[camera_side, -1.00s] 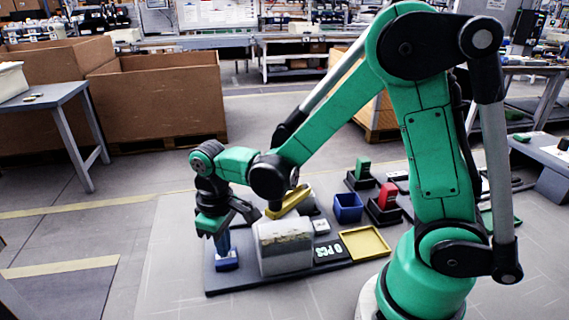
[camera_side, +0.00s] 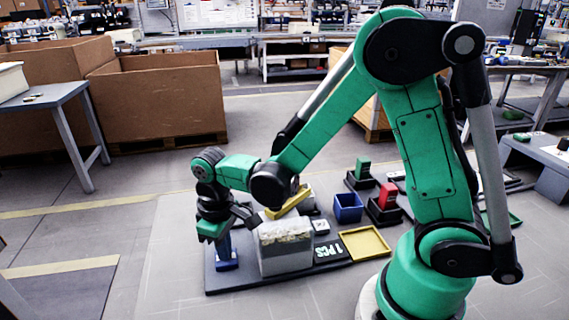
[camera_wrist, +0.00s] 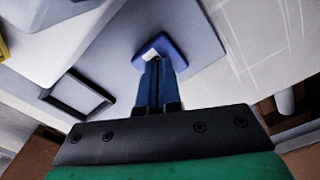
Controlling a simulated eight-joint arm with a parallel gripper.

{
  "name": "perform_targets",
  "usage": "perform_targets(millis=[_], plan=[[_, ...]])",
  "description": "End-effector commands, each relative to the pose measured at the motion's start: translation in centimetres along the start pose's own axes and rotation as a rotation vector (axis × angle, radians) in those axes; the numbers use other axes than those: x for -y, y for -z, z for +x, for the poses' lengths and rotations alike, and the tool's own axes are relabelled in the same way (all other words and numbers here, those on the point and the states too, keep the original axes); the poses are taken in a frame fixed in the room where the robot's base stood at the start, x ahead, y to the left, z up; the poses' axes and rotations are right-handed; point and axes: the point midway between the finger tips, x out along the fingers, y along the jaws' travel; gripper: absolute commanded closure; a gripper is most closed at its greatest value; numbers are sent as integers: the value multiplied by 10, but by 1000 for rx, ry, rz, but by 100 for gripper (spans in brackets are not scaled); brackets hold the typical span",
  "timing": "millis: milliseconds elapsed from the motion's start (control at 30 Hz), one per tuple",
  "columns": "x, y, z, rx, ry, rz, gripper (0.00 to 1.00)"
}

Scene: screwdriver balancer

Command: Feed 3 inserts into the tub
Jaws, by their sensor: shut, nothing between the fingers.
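My gripper (camera_wrist: 160,92), with dark blue fingers, is shut and empty. In the side view my gripper (camera_side: 225,256) points down at a small blue block (camera_side: 227,266) on the left end of the dark base plate. The wrist view shows the blue block (camera_wrist: 178,58) with a pale piece at the fingertips; I cannot tell if they touch. A translucent grey box (camera_side: 285,258) holds many pale pieces at its top. A blue open tub (camera_side: 348,207) stands behind and to the right.
A yellow tray (camera_side: 365,243) lies right of the box. A yellow chute-like part (camera_side: 289,203) rises behind the box. Red (camera_side: 389,196) and green (camera_side: 362,169) parts stand in dark holders at the back. The floor left of the plate is clear.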

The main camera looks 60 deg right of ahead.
Motion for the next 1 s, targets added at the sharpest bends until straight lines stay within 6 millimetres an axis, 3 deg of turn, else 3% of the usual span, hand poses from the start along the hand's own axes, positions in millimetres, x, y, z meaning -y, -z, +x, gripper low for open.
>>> perform_targets(millis=[167,800,1000], plan=[[0,0,-7,1,0,0,100],[0,0,-63,0,0,0,100],[0,0,-70,0,0,0,100]])
